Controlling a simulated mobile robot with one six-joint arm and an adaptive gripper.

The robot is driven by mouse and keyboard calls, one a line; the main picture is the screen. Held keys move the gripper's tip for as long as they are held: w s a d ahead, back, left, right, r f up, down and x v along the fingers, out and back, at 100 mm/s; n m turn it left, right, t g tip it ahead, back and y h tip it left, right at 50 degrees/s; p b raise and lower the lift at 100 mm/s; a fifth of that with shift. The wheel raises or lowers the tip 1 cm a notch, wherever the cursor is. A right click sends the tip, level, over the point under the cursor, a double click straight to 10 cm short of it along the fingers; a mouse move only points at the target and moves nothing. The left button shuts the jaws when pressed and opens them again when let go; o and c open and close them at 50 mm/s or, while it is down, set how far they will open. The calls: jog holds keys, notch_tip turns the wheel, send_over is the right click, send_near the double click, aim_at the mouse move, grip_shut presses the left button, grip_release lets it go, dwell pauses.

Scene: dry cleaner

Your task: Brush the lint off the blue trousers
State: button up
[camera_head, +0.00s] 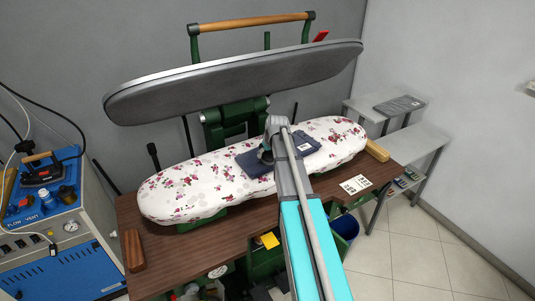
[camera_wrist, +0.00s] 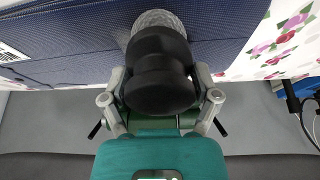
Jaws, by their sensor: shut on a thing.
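The blue trousers (camera_head: 301,142) lie folded on the floral ironing board (camera_head: 190,187), with a white label showing. In the wrist view the dark blue cloth (camera_wrist: 80,55) fills the upper part. My gripper (camera_wrist: 160,95) is shut on a black, round-handled brush (camera_wrist: 160,62). A pale grey textured end (camera_wrist: 158,18) of the brush shows against the cloth; whether it touches cannot be told. In the head view my gripper (camera_head: 267,152) is over the trousers, and my arm hides part of them. No lint can be made out.
The grey upper press plate (camera_head: 235,82) is raised behind the board. A brown wooden block (camera_head: 133,250) is at the table's left, a lighter one (camera_head: 377,150) at the board's right end. A printed card (camera_head: 355,184) lies on the table. A folded dark garment (camera_head: 399,105) rests on the shelf.

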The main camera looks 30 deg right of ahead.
jog(key=shift+f+b, duration=0.3)
jog(key=shift+f, duration=0.35)
jog(key=shift+w+d+r+p, duration=0.15)
jog(key=shift+d+r+p, duration=0.15)
jog(key=shift+d, duration=0.05)
jog(key=shift+w+d, duration=0.15)
jog(key=shift+d, duration=1.5)
jog(key=shift+s+a, duration=0.15)
jog(key=shift+a, duration=0.9)
jog(key=shift+s+a, duration=0.15)
jog(key=shift+a, duration=0.9)
notch_tip(320, 180, up, 8)
jog(key=p, duration=0.7)
jog(key=shift+f, duration=0.2)
jog(key=shift+f, duration=0.2)
jog(key=shift+f+b, duration=2.8)
jog(key=shift+f, duration=0.1)
jog(key=shift+f+b, duration=1.25)
jog(key=shift+b, duration=0.05)
